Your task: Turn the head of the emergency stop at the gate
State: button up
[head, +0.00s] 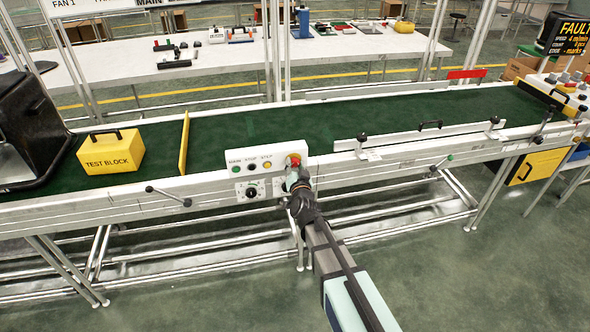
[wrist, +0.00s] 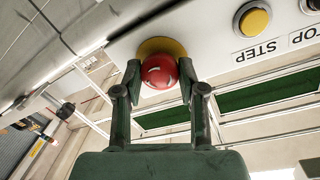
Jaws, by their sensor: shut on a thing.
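The emergency stop is a red mushroom head (wrist: 160,72) on a yellow round base (wrist: 161,46), mounted at the right end of a white control panel. In the head view the red head (head: 294,159) shows just above my gripper (head: 293,175), which partly covers it. In the wrist view my gripper (wrist: 160,80) has one finger on each side of the red head, closed on it. A pale mark shows on the head's face.
The green conveyor belt (head: 235,125) runs behind, with a yellow TEST BLOCK (head: 110,152) and a yellow upright plate (head: 184,143). A lever (head: 168,196) sticks out left of the panel.

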jog(key=shift+m, duration=0.4)
jog(key=o, duration=1.1)
jog(key=shift+o, duration=0.2)
jog(key=shift+s, duration=0.1)
jog(key=v, duration=1.1)
jog(key=shift+s+d, duration=0.2)
jog(key=shift+s, duration=0.2)
jog(key=shift+r, duration=0.1)
